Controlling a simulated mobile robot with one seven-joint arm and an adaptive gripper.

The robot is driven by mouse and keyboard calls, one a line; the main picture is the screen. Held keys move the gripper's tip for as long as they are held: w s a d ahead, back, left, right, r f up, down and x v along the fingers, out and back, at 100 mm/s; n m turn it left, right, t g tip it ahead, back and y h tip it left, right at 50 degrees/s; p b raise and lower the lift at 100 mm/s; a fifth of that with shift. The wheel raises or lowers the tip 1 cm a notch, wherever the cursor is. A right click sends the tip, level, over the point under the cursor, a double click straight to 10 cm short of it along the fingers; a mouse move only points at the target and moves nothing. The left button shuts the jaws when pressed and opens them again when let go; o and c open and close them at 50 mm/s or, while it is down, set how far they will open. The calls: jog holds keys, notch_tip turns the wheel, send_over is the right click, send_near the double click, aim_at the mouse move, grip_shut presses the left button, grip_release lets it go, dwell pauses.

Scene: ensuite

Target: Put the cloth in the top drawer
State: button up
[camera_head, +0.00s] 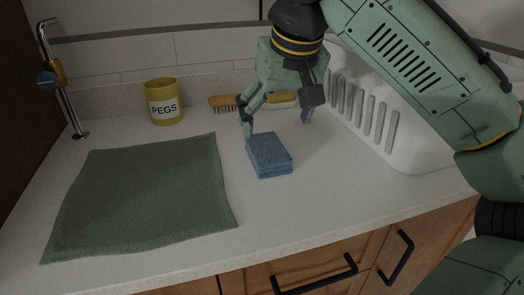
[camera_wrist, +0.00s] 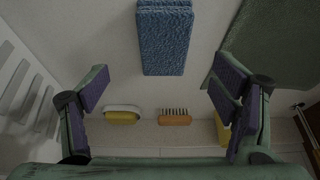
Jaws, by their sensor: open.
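The cloth (camera_head: 142,195) is green and lies spread flat on the counter at the left in the head view. Part of it shows at the upper right of the wrist view (camera_wrist: 278,50). Wooden drawer fronts with black handles (camera_head: 314,274) are under the counter's front edge, cut off by the frame. They look shut.
A yellow pegs pot (camera_head: 164,101) stands behind the cloth. A white slotted basket (camera_head: 400,115) is at the right. A metal tap (camera_head: 62,90) is at the left. The front counter strip is clear.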

aim_at(267, 147)
jog(key=x, duration=0.8)
jog(key=shift+a, duration=0.25)
jog(key=c, duration=1.3)
jog(key=shift+c, duration=0.2)
jog(key=shift+r, duration=0.1)
